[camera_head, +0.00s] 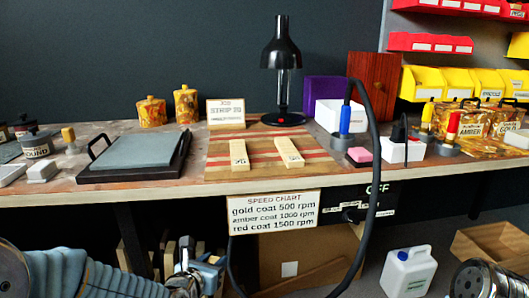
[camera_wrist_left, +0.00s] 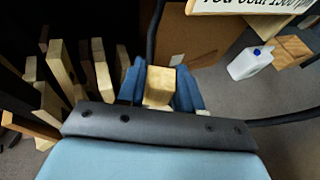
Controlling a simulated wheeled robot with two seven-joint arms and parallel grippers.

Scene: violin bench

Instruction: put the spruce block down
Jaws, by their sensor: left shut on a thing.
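My left gripper (camera_head: 200,268) is low in front of the bench, below the tabletop edge. In the left wrist view its blue fingers (camera_wrist_left: 160,88) are shut on a pale wooden block, the spruce block (camera_wrist_left: 159,84), seen end-on between them. Its lower part is hidden by the gripper body. In the head view, two similar pale blocks lie apart on the red-striped board (camera_head: 217,167) on the bench: a left one (camera_head: 239,155) and a right one (camera_head: 289,152). My right gripper is not in view.
The bench front edge (camera_head: 100,195) is above my left gripper. A speed chart sign (camera_head: 273,211) and a black cable (camera_head: 373,150) hang in front. A sharpening stone tray (camera_head: 135,155) and a black lamp (camera_head: 282,70) stand on top. Several wood pieces (camera_wrist_left: 62,70) stand under the bench.

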